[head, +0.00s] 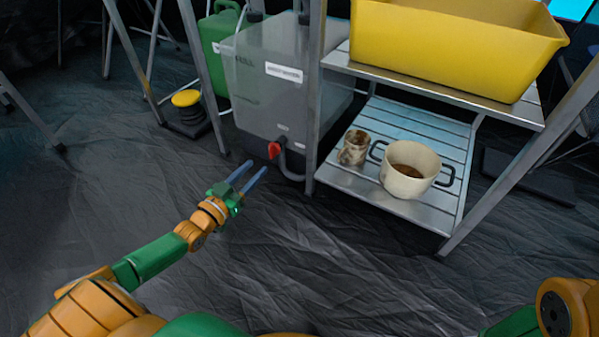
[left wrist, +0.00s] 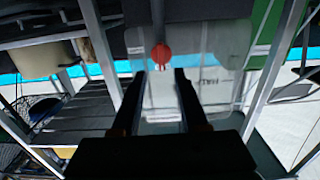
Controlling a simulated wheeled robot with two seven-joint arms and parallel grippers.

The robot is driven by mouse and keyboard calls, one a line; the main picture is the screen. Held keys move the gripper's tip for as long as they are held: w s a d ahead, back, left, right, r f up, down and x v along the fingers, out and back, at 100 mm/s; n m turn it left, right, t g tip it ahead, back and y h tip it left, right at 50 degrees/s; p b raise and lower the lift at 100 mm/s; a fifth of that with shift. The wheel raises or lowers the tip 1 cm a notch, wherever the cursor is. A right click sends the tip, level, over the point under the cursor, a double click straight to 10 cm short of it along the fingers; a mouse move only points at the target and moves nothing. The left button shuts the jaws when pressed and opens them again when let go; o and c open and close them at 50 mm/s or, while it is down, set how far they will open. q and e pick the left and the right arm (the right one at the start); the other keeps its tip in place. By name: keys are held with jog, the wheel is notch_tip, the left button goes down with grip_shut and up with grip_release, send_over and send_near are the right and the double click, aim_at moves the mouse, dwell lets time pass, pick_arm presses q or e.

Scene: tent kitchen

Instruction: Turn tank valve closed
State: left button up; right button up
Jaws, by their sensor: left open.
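The tank (head: 270,80) is a translucent grey container with white labels, standing at the centre back. Its red valve (head: 274,150) sits low on the front face, with a grey pipe beside it. My left gripper (head: 256,170) is open and empty, its two long fingers pointing toward the valve and a short way in front of it. In the left wrist view the red valve (left wrist: 162,55) shows just beyond and between the fingertips (left wrist: 161,72), apart from them. My right gripper is not in view; only part of my right arm shows at the lower right.
A metal shelf (head: 440,222) stands right of the tank, its leg close to the valve. It holds a yellow bin (head: 450,45), a pot (head: 410,168) and a stained mug (head: 354,148). A green canister (head: 212,50) stands behind left. The dark floor in front is clear.

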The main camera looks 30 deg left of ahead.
aim_at(270, 152)
pick_arm(q)
jog(key=w+b, duration=0.4)
jog(key=w, duration=0.1)
jog(key=shift+w+d+f, duration=0.1)
jog(key=shift+w, duration=0.3)
jog(key=shift+w+b, duration=0.25)
jog(key=shift+b, duration=0.1)
jog(key=shift+w+r, duration=0.1)
jog(key=shift+r, duration=0.15)
grip_shut()
